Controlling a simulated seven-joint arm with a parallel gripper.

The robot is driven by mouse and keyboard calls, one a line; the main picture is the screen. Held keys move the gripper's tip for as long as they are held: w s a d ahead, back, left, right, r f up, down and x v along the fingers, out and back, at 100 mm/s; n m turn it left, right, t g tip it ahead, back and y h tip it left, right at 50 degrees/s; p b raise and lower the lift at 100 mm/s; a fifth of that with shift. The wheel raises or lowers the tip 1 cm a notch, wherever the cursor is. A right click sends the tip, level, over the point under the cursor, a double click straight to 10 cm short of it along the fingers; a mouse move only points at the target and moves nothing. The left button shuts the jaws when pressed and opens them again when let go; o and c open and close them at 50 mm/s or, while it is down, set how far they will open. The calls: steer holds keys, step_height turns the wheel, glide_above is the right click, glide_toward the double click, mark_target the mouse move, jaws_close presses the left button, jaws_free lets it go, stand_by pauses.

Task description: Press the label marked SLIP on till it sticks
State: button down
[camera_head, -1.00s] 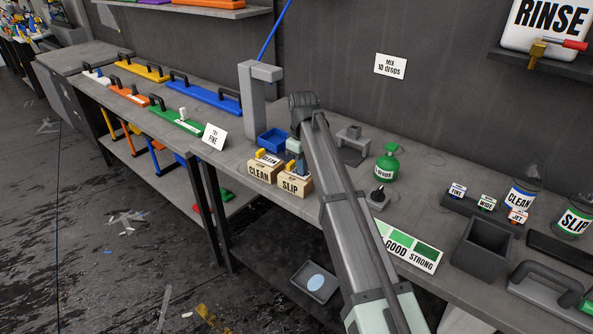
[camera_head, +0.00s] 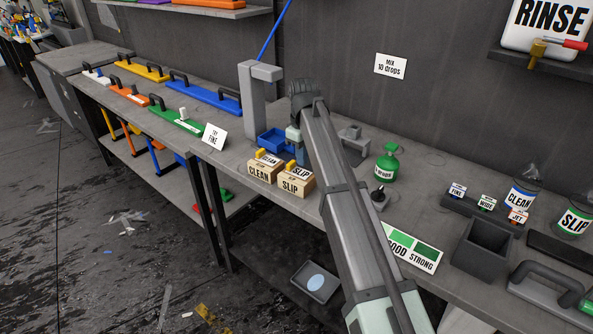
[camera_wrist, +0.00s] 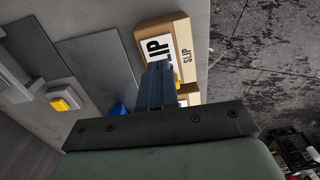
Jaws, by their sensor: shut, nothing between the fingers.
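The small white SLIP label (camera_head: 300,172) lies on top of the wooden SLIP block (camera_head: 296,188), with a yellow piece beside it. In the wrist view the label (camera_wrist: 157,48) shows large black letters, partly hidden by my fingers, and the block's face (camera_wrist: 187,60) reads SLIP. My gripper (camera_head: 300,153) is shut and empty, just behind and above the block in the head view. In the wrist view my fingers (camera_wrist: 158,82) overlap the label's lower end; I cannot tell whether they touch it. I cannot tell whether the label is stuck.
A wooden CLEAN block (camera_head: 260,173) with its own label stands left of the SLIP block. A blue tray (camera_head: 273,141) and grey post (camera_head: 255,105) are behind. A green bottle (camera_head: 387,166) stands to the right. The bench's front edge is close.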

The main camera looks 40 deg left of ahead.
mark_target(302, 173)
steer(key=shift+r, duration=1.65)
steer(key=s+d+f+n+g, duration=0.1)
steer(key=s+d+f, duration=0.2)
steer(key=s+f, duration=0.5)
steer(key=s+d+f+g+h, duration=0.15)
steer(key=s+d+f, duration=0.35)
steer(key=f, duration=0.5)
steer(key=s+d+f+n+g, duration=0.1)
steer(key=s+d+f+g, duration=0.1)
steer(key=s+f, duration=0.65)
steer(key=w+d+f+m+g, duration=0.1)
steer(key=d+f+m, duration=0.2)
steer(key=d+f, duration=0.65)
steer(key=d+f+m, duration=0.4)
steer(key=d+f, duration=0.3)
steer(key=d, duration=0.6)
steer(key=w+d+f+m+g, duration=0.1)
steer(key=d+f+m, duration=0.2)
steer(key=d+f, duration=0.7)
steer(key=s+d+f+m, duration=0.2)
steer(key=s+d+m, duration=0.1)
steer(key=d, duration=0.4)
steer(key=s+d+f+m+y, duration=0.1)
steer(key=s+d+f+m, duration=0.1)
steer(key=s+d, duration=0.4)
steer(key=s+d+f+m, duration=0.3)
steer(key=s+d+m, duration=0.2)
steer(key=d, duration=0.5)
steer(key=shift+y, duration=0.25)
